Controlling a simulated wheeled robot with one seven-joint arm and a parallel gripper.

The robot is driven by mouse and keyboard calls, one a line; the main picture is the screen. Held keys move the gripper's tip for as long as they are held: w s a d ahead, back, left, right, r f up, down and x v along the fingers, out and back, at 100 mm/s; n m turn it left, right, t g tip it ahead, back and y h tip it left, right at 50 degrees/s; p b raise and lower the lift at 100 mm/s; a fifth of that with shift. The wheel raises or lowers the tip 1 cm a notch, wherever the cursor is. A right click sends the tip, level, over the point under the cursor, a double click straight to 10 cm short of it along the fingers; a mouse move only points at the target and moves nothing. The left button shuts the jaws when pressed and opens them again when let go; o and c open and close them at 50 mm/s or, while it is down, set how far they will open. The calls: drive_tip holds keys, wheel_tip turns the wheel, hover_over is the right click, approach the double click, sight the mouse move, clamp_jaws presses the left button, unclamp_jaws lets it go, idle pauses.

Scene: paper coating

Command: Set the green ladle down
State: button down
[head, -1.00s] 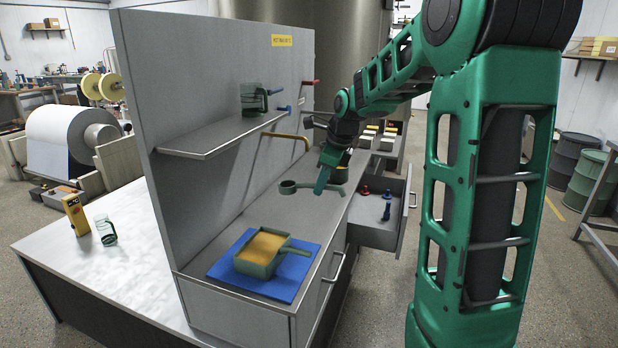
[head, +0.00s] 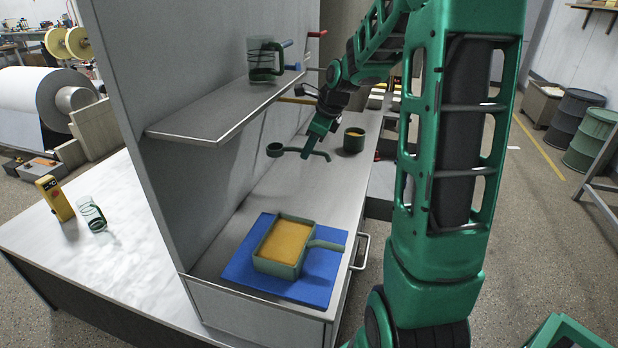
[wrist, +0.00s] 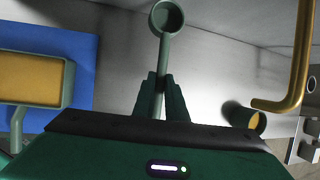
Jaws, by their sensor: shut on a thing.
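The green ladle (head: 290,151) is a small round cup on a long handle. My gripper (head: 308,154) is shut on its handle and holds it above the grey counter (head: 255,200). In the wrist view the ladle (wrist: 166,17) points away from my gripper (wrist: 160,88), its cup at the top and its handle between the two fingers. The gap between ladle and counter is hard to judge.
A green pan of yellow liquid (head: 285,243) sits on a blue mat (head: 240,268) at the counter's near end. A dark green cup (head: 353,141) stands right of the ladle. A shelf (head: 215,115) with a glass mug (head: 264,60) overhangs the left. Bare counter lies between mat and ladle.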

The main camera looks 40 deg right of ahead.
wheel_tip(320, 180, down, 13)
drive_tip(key=shift+a+r, duration=0.1)
drive_tip(key=shift+a, duration=0.05)
idle(0.4)
drive_tip(key=c, duration=1.8)
unclamp_jaws()
drive_tip(key=v, duration=1.1)
drive_tip(key=s+a+r+n+g, duration=0.1)
drive_tip(key=s+a+n+g, duration=0.1)
drive_tip(key=s+n, duration=0.8)
drive_tip(key=s+a+r+n+g, duration=0.2)
drive_tip(key=s+n, duration=0.9)
drive_tip(key=s, duration=0.9)
drive_tip(key=shift+s+a+n+g+h, duration=0.3)
drive_tip(key=shift+s+a+g+h, duration=0.15)
drive_tip(key=shift+a, duration=0.65)
